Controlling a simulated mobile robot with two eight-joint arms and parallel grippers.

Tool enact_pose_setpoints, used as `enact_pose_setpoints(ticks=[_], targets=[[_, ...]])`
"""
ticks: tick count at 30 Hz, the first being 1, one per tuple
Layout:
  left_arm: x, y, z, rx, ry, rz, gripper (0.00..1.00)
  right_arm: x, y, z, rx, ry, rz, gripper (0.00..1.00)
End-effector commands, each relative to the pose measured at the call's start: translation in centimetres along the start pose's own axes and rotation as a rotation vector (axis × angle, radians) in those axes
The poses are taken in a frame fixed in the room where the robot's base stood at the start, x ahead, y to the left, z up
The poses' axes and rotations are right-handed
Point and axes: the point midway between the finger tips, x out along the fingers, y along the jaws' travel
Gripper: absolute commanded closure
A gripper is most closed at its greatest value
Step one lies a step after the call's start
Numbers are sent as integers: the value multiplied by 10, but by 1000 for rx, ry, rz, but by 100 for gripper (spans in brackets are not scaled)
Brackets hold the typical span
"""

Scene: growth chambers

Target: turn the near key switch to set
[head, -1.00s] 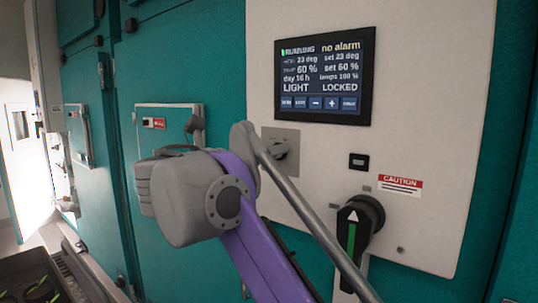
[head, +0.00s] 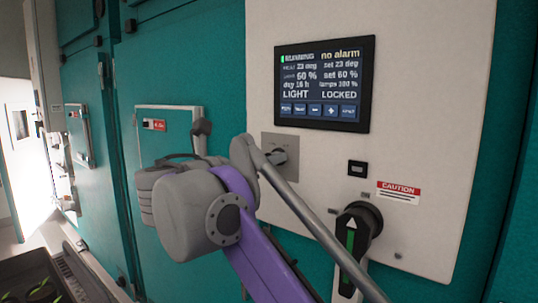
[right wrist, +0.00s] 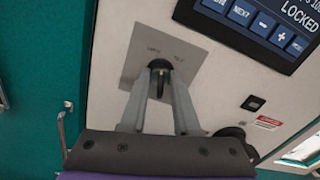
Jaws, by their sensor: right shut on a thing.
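The near key switch (head: 281,143) sits on a square grey plate on the white panel, below and left of the display. In the right wrist view its dark round body and key (right wrist: 159,78) show between my fingers. Two small labels are on the plate above it, too small to read surely. My right gripper (right wrist: 160,92) reaches up to the switch and is shut on its key. In the head view my arm hides part of the plate and most of the gripper. The display (head: 324,84) reads LOCKED, RUNNING and no alarm. My left gripper is not in view.
A black rotary handle (head: 356,232) with a green stripe stands out from the panel, right of my arm. A red caution label (head: 398,191) and a small black insert (head: 357,168) are near it. Further left is another teal chamber with a grey-framed panel (head: 168,148). A plant tray (head: 35,280) is at lower left.

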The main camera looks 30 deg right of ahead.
Motion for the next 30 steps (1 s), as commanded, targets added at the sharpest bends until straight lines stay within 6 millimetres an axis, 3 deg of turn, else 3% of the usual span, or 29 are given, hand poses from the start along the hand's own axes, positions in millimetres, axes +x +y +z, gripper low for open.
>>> enact_pose_setpoints(ticks=[15,30], targets=[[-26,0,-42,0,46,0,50,0,-1,2,483,1,-1,100],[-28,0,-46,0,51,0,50,0,0,1,771,0,0,100]])
